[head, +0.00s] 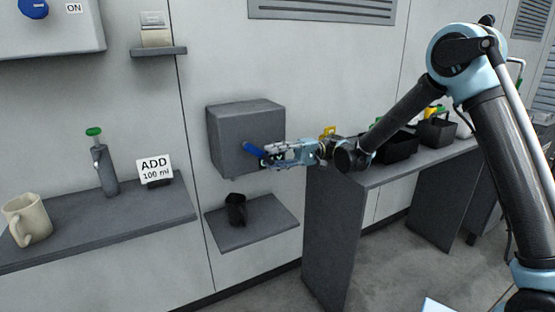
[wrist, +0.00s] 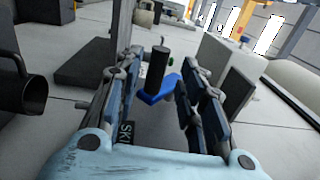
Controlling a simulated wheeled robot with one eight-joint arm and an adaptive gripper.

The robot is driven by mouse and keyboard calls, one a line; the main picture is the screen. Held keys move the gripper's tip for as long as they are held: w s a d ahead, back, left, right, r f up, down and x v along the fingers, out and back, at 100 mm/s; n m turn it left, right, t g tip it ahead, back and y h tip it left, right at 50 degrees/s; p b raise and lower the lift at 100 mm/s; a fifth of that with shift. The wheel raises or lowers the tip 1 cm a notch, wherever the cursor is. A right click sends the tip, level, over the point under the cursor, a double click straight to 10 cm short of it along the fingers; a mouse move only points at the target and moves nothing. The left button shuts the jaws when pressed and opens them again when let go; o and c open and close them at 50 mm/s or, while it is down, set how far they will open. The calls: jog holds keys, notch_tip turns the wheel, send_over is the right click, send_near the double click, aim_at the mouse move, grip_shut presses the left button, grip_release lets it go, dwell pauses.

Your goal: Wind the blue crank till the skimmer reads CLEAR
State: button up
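A grey box (head: 228,145) is mounted on the wall, with a blue crank (head: 254,150) on its front. The wrist view shows the blue crank arm (wrist: 152,97) with an upright black handle (wrist: 158,65). My gripper (head: 268,153) is beside the crank. In the wrist view, my gripper's fingers (wrist: 158,88) are spread, with the handle and crank between them. I see gaps on both sides of the handle. A dark label with the letters "SKI" (wrist: 126,132) is partly hidden behind the left finger. No CLEAR reading is visible.
A black cup (head: 236,209) stands on a low shelf (head: 262,232) below the box. A left shelf (head: 110,225) holds a beige mug (head: 28,219), a grey bottle (head: 105,170) and an "ADD 100 ml" sign (head: 154,170). Black bins (head: 398,146) stand on a right counter.

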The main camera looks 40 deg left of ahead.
notch_tip(320, 180, up, 10)
jog(key=shift+f, duration=0.2)
dwell(0.3)
notch_tip(320, 180, up, 20)
jog(key=shift+w+d+r, duration=0.15)
jog(key=shift+d+r, duration=0.05)
jog(key=shift+d, duration=0.15)
dwell(2.6)
